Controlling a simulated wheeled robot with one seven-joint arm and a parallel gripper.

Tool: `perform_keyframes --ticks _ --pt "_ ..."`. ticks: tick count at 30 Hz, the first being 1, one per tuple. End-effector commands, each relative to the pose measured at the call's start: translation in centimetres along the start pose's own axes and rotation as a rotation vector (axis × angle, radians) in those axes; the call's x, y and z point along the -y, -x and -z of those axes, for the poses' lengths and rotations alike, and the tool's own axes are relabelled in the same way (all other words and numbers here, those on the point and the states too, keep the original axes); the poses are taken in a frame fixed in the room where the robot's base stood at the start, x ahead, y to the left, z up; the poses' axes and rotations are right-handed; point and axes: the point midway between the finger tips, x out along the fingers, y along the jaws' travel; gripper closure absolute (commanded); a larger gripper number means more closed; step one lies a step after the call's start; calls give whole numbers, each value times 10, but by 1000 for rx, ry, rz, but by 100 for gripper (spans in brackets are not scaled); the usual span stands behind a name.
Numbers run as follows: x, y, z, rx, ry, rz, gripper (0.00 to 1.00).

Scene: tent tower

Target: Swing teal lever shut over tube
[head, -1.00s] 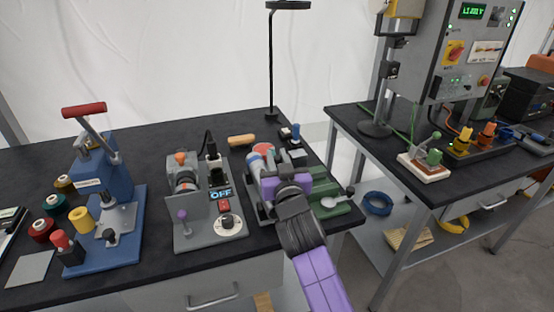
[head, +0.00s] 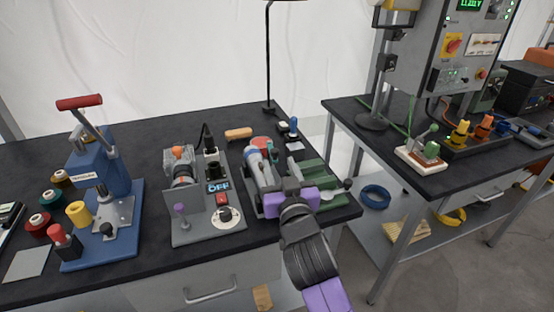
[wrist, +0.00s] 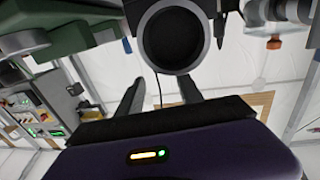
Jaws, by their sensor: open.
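A small teal upright piece, likely the teal lever (head: 274,153), stands on the grey clamp fixture at the middle of the left bench, in the head view. A pale grey tube-like part (head: 257,166) lies beside it on the left. My gripper (head: 285,190) is at the near side of this fixture and covers part of it. In the wrist view the open fingers (wrist: 160,92) have nothing visible between them. A dark round tube end (wrist: 172,40) shows just beyond the fingers. Whether the lever touches the tube is too small to tell.
A green vise (head: 325,196) is close on the gripper's right. A grey unit with an OFF display (head: 205,210) is on the left, and a blue press (head: 100,190) farther left. A wooden-handled piece (head: 238,134) and a blue-topped item (head: 292,128) are behind. A gap separates the two benches.

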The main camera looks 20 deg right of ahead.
Motion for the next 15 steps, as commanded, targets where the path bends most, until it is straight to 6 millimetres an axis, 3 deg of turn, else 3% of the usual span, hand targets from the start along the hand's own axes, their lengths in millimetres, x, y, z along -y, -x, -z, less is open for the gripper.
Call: perform_keyframes --ticks 11,15 --pt "0 9 0 0 0 0 57" --pt "3 11 6 -21 9 13 82"
